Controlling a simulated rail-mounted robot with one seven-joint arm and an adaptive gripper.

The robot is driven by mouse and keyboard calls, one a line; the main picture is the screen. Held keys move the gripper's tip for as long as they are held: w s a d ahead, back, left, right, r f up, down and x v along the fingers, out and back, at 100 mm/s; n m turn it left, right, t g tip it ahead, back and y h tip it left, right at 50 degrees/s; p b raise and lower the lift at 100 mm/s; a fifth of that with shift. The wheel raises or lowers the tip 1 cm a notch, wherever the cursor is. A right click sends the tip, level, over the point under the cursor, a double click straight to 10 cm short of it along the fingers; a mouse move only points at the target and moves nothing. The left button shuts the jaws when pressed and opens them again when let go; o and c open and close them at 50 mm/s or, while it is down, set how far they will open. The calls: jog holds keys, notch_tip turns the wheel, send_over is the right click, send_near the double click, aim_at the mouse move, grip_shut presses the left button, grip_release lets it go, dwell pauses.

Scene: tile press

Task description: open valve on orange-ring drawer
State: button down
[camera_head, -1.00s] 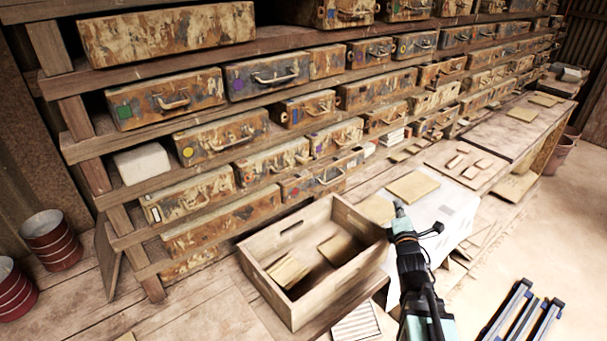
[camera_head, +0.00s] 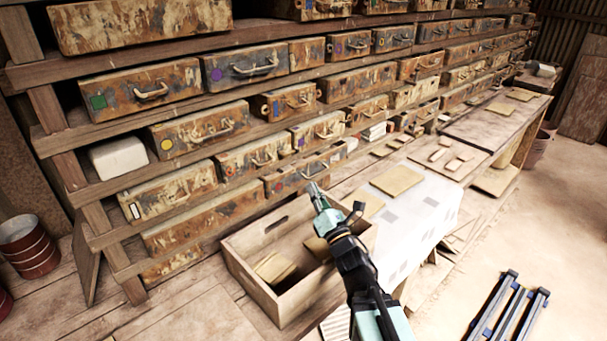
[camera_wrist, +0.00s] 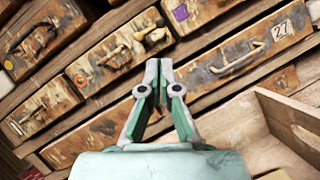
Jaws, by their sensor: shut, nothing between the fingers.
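The drawer with a small orange-red ring mark (camera_head: 253,160) is in a lower shelf row, left of centre in the head view. It fills the upper left of the wrist view (camera_wrist: 112,62), with the mark near its left end. It has a curved handle (camera_wrist: 112,55) and small dark and tan knob-like parts (camera_wrist: 154,36) near its right end; which part is the valve is unclear. My gripper (camera_head: 313,188) is shut and empty, in front of the shelves, below and right of this drawer. In the wrist view its fingertips (camera_wrist: 159,66) appear just below the knobs. I see no contact.
A drawer labelled 27 (camera_wrist: 222,65) lies just below and right. An open wooden crate (camera_head: 247,278) holding tiles is beneath my arm. A bench with tiles (camera_head: 397,180) stands to the right. Blue-black rails (camera_head: 508,305) lie on the floor at lower right.

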aim_at(291, 153)
jog(key=x, duration=1)
jog(key=shift+s+a+f+n+y+b, duration=0.1)
jog(key=shift+n+y+b, duration=0.2)
jog(key=shift+b, duration=0.1)
